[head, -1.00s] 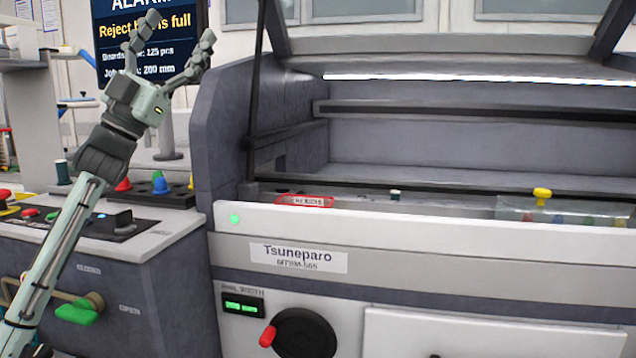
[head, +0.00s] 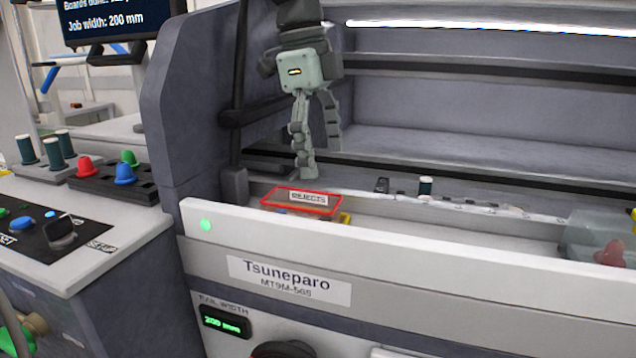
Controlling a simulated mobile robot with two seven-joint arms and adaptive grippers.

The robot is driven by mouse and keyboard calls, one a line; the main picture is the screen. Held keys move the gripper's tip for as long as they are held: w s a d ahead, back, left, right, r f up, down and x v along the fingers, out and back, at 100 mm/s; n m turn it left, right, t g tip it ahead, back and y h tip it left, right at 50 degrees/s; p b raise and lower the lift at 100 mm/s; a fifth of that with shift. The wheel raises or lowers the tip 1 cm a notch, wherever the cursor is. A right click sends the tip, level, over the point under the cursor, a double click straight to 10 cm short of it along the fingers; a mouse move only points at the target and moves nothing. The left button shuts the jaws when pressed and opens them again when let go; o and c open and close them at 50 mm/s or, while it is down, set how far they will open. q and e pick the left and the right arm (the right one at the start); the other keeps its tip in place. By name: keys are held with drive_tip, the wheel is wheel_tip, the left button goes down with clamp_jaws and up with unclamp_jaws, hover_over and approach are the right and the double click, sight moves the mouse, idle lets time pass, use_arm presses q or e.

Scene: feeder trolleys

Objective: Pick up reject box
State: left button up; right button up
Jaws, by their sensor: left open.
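The reject box (head: 268,198) is a small open container with a red rim and a white label reading REJECTS. It sits inside the machine, behind the white front panel, near the left end. The front panel hides its lower part. My left gripper (head: 320,163) points down above and just behind the box. Its fingers are apart, and nothing shows between them. I cannot tell whether a fingertip touches the box. My right gripper is not in view.
The white front panel (head: 420,262) of the machine stands in front of the box. A dark upright post (head: 236,150) is close on the left. A clear bin (head: 590,235) sits at the right end. Colored knobs (head: 124,173) stand on the left console.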

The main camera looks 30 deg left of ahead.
sight(309, 203)
use_arm(q)
drive_tip(key=shift+n+g+y, duration=0.3)
drive_tip(key=shift+g+y, duration=0.2)
drive_tip(key=shift+y, duration=0.2)
drive_tip(key=f, duration=0.2)
drive_tip(key=s+a+f, duration=0.1)
drive_tip(key=f, duration=0.2)
drive_tip(key=a+f+p, duration=0.1)
drive_tip(key=f, duration=0.2)
drive_tip(key=shift+s, duration=0.15)
drive_tip(key=shift+d+f, duration=0.1)
drive_tip(key=shift+f, duration=0.3)
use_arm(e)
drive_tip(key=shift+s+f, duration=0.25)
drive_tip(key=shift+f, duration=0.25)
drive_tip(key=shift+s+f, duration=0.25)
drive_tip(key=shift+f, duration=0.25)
use_arm(q)
drive_tip(key=c, duration=1.3)
drive_tip(key=shift+o, duration=0.2)
drive_tip(key=shift+r, duration=0.1)
